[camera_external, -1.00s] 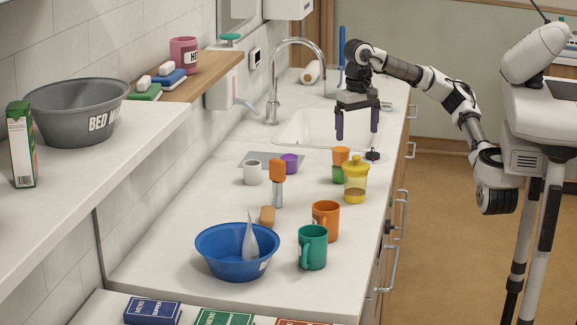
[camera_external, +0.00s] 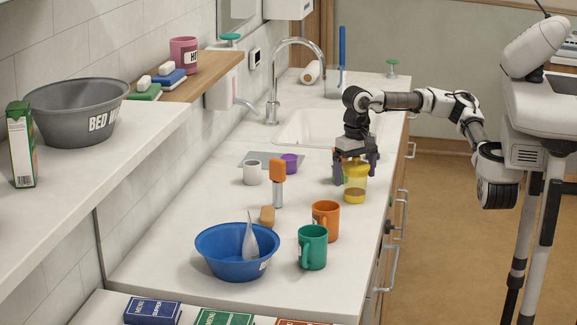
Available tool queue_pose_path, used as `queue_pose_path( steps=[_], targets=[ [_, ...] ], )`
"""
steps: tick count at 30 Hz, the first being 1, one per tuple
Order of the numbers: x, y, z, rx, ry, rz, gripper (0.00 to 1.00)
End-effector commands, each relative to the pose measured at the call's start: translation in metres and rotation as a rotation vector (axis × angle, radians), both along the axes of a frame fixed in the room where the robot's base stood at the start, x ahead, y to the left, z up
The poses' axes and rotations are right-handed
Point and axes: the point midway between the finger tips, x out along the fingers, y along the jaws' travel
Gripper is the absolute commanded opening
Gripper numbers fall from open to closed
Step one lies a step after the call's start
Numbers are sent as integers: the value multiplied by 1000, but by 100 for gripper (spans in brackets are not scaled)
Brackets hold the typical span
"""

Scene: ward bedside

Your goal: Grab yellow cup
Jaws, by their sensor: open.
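The yellow cup (camera_external: 355,190) stands upright on the counter, with a clear yellowish body and a yellow top. My gripper (camera_external: 356,177) points down at it with its jaws apart. One finger shows to the left of the cup and the other at its upper right. The palm is just above the cup and hides part of its top. I cannot tell whether the fingers touch it.
Small orange and green cups behind the left finger are mostly hidden. An orange mug (camera_external: 326,220), a green mug (camera_external: 313,247) and a blue basin (camera_external: 236,250) stand nearer the camera. The sink (camera_external: 300,126) is behind.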

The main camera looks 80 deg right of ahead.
Motion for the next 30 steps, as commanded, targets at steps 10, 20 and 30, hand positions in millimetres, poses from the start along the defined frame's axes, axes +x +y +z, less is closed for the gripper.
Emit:
queue_pose_path(
  steps=[10,20,30],
  targets=[
    [0,0,-2,0,0,-1,83],
    [0,0,-1,1,-1,-1,48],
    [1,0,7,-1,-1,-2,48]
  ],
)
